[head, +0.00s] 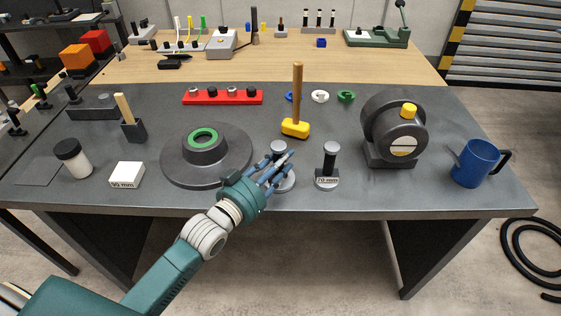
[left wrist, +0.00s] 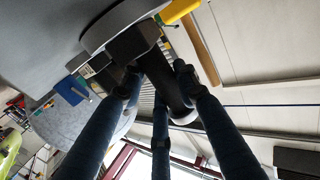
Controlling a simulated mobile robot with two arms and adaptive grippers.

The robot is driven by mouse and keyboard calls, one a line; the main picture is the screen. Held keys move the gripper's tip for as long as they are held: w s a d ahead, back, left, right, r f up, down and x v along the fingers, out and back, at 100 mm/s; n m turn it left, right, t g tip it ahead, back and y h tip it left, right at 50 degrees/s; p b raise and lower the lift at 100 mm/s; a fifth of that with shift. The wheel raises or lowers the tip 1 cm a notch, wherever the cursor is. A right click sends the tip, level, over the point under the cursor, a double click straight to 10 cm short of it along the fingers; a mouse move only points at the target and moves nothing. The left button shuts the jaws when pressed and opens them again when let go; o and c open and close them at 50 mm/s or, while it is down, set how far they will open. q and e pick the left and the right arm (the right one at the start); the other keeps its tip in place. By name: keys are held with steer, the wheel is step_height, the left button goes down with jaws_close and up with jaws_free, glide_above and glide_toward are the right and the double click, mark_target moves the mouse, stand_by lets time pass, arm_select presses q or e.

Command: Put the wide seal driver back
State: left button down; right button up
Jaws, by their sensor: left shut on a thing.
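The wide seal driver (head: 287,184) stands about upright near the table's front edge, with a broad pale disc at the bottom and a steel cap on top. My left gripper (head: 279,168) is shut on its handle, and its blue fingers hide most of that handle. In the left wrist view the fingers close around the dark handle (left wrist: 163,80), with the wide disc beyond. I cannot tell whether the disc touches the table. A white block (head: 126,176) marked 90 mm lies at the left front. A narrower driver (head: 329,163) stands in a holder marked 70 mm. My right gripper is not in view.
A round hub (head: 175,160) with a green seal (head: 203,137) stands left of my gripper. A yellow mallet (head: 296,127) stands behind it. A dark housing (head: 388,150) and a blue mug (head: 474,164) stand to the right. A white jar (head: 74,160) stands far left.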

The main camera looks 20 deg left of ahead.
mark_target(281, 147)
arm_select(q)
steer(key=shift+s+f, duration=0.15)
steer(key=shift+f, duration=0.5)
steer(key=shift+d, duration=0.1)
steer(key=c, duration=1.2)
jaws_free()
steer(key=shift+f, duration=0.1)
steer(key=shift+s+f, duration=0.1)
steer(key=shift+f, duration=0.05)
steer(key=shift+r+p, duration=0.75)
steer(key=shift+r, duration=0.2)
step_height(281, 147, up, 8)
steer(key=p, duration=0.7)
steer(key=shift+p, duration=0.3)
steer(key=shift+r+p, duration=0.9)
